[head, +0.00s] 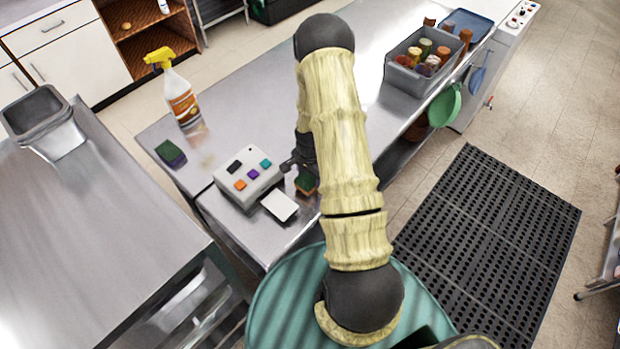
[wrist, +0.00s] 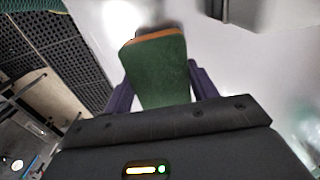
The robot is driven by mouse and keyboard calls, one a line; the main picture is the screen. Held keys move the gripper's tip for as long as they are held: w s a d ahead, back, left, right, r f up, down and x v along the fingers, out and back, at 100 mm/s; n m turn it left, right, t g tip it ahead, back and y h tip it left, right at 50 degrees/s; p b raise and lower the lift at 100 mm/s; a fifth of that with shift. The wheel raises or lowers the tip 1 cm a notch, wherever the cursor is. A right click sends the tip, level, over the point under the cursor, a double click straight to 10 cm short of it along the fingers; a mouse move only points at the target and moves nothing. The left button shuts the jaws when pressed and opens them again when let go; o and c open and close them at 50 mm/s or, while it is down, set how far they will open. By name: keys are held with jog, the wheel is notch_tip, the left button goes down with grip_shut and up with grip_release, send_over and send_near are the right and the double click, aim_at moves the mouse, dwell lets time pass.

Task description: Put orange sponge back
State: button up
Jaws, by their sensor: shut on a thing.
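The orange sponge (wrist: 160,72) has a green scouring face and an orange edge; it lies between the two purple fingers of my gripper (wrist: 163,82) in the wrist view. The fingers are shut on its sides. My gripper is mostly hidden behind my arm there. I cannot tell whether the sponge touches the counter.
A green and purple sponge (head: 171,154) lies near the counter's left edge, with a spray bottle (head: 182,100) behind it. A white card (head: 280,205) sits in front of the box. Bare counter lies behind the box.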

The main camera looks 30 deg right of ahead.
aim_at(310, 177)
jog(key=shift+w+f, duration=0.1)
jog(key=shift+f, duration=0.9)
jog(key=shift+f, duration=0.2)
jog(key=o, duration=0.9)
jog(key=shift+r, duration=0.1)
jog(key=shift+o, duration=0.2)
notch_tip(310, 177, up, 11)
jog(key=b, duration=0.3)
jog(key=shift+r+b, duration=0.1)
jog(key=shift+b, duration=0.2)
jog(key=shift+r, duration=0.55)
